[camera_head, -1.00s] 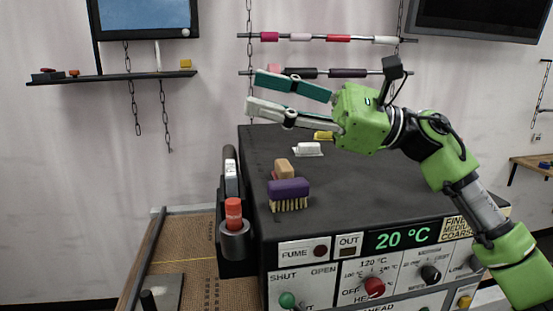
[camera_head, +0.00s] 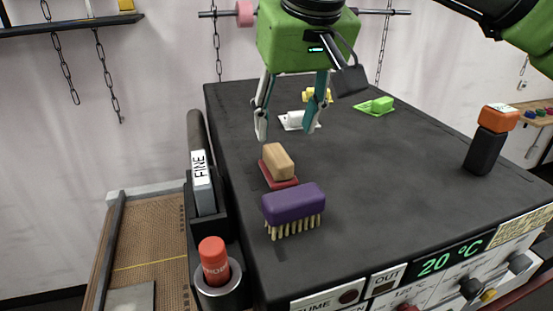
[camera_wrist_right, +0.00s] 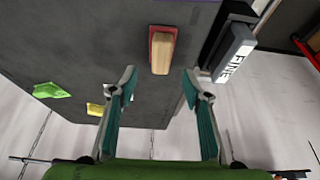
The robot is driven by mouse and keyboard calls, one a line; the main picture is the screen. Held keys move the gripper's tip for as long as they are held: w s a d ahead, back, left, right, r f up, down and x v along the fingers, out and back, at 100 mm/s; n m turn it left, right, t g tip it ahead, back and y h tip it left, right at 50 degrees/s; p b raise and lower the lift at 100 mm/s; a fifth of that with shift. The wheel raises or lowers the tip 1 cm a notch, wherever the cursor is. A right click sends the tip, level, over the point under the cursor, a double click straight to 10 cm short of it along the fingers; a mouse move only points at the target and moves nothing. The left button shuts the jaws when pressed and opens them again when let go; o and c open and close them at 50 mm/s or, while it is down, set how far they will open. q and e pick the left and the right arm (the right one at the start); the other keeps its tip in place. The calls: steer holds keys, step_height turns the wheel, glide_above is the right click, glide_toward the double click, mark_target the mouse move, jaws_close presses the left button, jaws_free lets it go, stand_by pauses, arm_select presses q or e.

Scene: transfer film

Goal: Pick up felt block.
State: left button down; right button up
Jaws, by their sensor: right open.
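The likely felt block (camera_head: 278,160) is a tan block on a red base, lying on the dark top of the machine near its left edge. It also shows in the right wrist view (camera_wrist_right: 161,52), beyond the fingertips and between their lines. My right gripper (camera_head: 285,132) points down, open and empty, just behind and above the block in the head view. Its two teal-padded fingers also show spread apart in the right wrist view (camera_wrist_right: 160,82). The fingers do not touch the block. My left gripper is not in view.
A purple brush (camera_head: 294,204) stands just in front of the block. White (camera_head: 293,120), yellow (camera_head: 318,95) and green (camera_head: 379,104) pieces lie behind. An orange-topped black item (camera_head: 486,140) stands at right. A FINE-labelled holder (camera_head: 203,182) and red-capped cylinder (camera_head: 213,262) flank the left edge.

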mark_target(278, 153)
steer(key=x, duration=0.3)
steer(key=shift+w+a+f, duration=0.1)
steer(key=shift+w+f, duration=0.15)
steer(key=shift+w, duration=0.1)
steer(key=shift+w+f+p, duration=0.15)
steer(key=shift+f+p, duration=0.05)
steer(key=shift+p, duration=0.2)
steer(key=p+x, duration=0.1)
steer(key=x, duration=0.1)
steer(key=p+x, duration=0.1)
steer(key=x, duration=0.1)
steer(key=shift+s+a+f, duration=0.1)
steer(key=shift+s+f, duration=0.05)
steer(key=shift+s, duration=0.05)
steer(key=shift+w+a+f, duration=0.1)
steer(key=shift+w+f, duration=0.15)
steer(key=shift+f, duration=0.15)
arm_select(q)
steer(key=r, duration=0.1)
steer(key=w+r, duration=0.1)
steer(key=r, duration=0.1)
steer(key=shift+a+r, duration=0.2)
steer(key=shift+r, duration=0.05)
arm_select(e)
jaws_close()
